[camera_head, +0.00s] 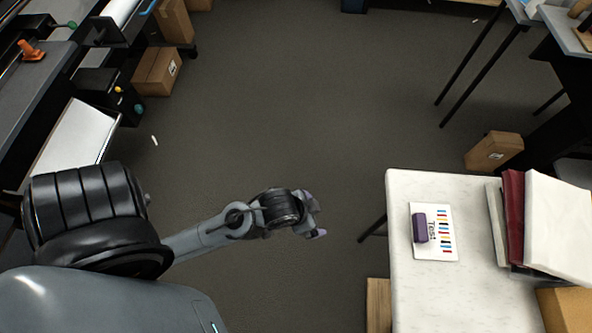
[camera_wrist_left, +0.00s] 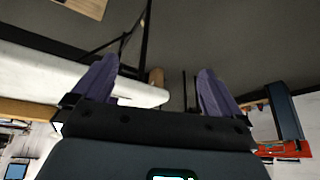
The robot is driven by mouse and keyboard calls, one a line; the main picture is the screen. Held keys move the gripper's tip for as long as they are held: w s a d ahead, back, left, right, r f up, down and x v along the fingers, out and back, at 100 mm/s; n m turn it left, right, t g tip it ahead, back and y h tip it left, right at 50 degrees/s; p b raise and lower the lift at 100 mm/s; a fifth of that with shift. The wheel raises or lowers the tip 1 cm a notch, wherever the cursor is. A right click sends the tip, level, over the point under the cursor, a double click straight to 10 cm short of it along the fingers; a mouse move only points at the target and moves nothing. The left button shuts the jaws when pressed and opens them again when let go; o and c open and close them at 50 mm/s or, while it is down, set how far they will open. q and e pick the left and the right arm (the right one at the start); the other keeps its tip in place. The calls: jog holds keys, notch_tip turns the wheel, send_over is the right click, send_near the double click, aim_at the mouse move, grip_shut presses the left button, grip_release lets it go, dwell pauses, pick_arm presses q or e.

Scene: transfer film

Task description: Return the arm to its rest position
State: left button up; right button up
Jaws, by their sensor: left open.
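My left arm reaches in from the left in the head view. Its gripper (camera_head: 318,217) is over the open floor, to the left of the white table (camera_head: 420,290) and apart from it. In the left wrist view the gripper (camera_wrist_left: 157,88) shows two purple fingers spread wide, with nothing held between them. My right gripper is in neither view. On the table a dark purple block (camera_head: 419,228) lies on a white card (camera_head: 448,250) with coloured bars and printed text.
Stacked white and dark red sheets or folders (camera_head: 514,215) lie at the table's right, with a cardboard box (camera_head: 566,309) in front. A printer-like machine (camera_head: 75,130) stands at the left. Cardboard boxes (camera_head: 157,71) sit on the floor. The middle floor (camera_head: 300,100) is clear.

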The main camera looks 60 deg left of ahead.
pick_arm(q)
jog(key=shift+n+g, duration=0.4)
jog(key=shift+g, duration=0.5)
jog(key=s, duration=0.1)
jog(key=s+a, duration=0.1)
jog(key=s, duration=0.1)
jog(key=s+a+r, duration=0.1)
jog(key=s, duration=0.1)
jog(key=shift+r, duration=0.1)
notch_tip(320, 180, up, 36)
jog(key=p, duration=3.6)
jog(key=shift+d, duration=0.1)
